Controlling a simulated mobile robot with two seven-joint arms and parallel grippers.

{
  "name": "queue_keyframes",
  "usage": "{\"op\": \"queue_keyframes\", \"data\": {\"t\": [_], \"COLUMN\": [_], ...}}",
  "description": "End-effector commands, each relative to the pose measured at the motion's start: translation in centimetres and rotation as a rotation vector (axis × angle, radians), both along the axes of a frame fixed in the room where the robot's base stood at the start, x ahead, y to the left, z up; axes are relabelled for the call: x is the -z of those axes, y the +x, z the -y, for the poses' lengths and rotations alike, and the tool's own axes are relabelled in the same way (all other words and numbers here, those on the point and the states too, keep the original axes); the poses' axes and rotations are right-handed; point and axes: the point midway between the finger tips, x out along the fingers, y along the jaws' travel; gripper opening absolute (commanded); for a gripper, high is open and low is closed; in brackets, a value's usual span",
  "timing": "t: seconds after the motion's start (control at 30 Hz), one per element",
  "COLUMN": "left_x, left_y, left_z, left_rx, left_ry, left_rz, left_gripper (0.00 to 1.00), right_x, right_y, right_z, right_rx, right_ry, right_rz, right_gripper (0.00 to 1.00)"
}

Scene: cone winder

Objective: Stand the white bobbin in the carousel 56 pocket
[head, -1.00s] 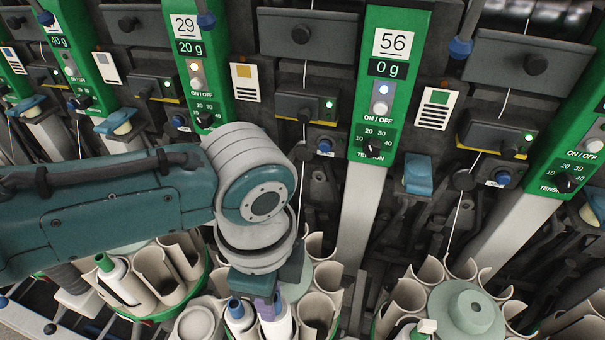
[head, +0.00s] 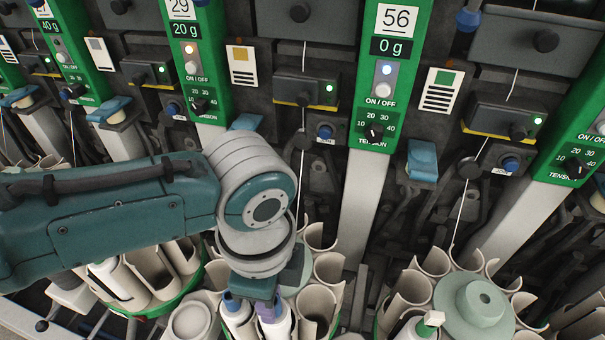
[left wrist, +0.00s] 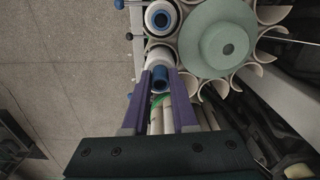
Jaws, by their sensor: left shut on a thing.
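My left gripper (left wrist: 160,95) has its two purple fingers on either side of a white bobbin with a blue tip (left wrist: 160,76) and is shut on it. In the head view this bobbin (head: 281,326) is mostly hidden by my left gripper (head: 266,310), at the front of the middle carousel (head: 296,275). Its lower end is hidden, so I cannot tell whether it sits in a pocket. The green panel marked 56 (head: 385,75) stands above, between the middle and right carousels; I cannot tell which is its carousel. My right gripper is not in view.
Another blue-tipped white bobbin (head: 236,315) stands in the pocket beside the held one. The right carousel (head: 478,303) has a thread running down to it and a white bobbin (head: 415,328) at its front. The left carousel holds a white bobbin (head: 122,284).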

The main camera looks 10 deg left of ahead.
Motion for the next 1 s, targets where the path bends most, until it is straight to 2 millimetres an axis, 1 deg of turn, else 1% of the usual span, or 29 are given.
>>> {"op": "queue_keyframes", "data": {"t": [0.03,0.1,0.5,1.0], "left_x": [0.5,0.7,0.7,2.0], "left_y": [0.0,0.0,0.0,0.0], "left_z": [0.0,0.0,0.0,0.0], "left_rx": [0.0,0.0,0.0,0.0], "left_ry": [-0.001,-0.001,-0.001,-0.001], "left_rz": [0.0,0.001,0.001,0.001], "left_gripper": [0.0,0.0,0.0,0.0], "right_x": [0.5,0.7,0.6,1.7], "right_y": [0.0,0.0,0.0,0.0], "right_z": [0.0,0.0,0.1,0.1], "right_rx": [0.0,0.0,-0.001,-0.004], "right_ry": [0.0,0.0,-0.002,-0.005], "right_rz": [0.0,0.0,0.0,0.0], "right_gripper": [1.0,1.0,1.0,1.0]}}
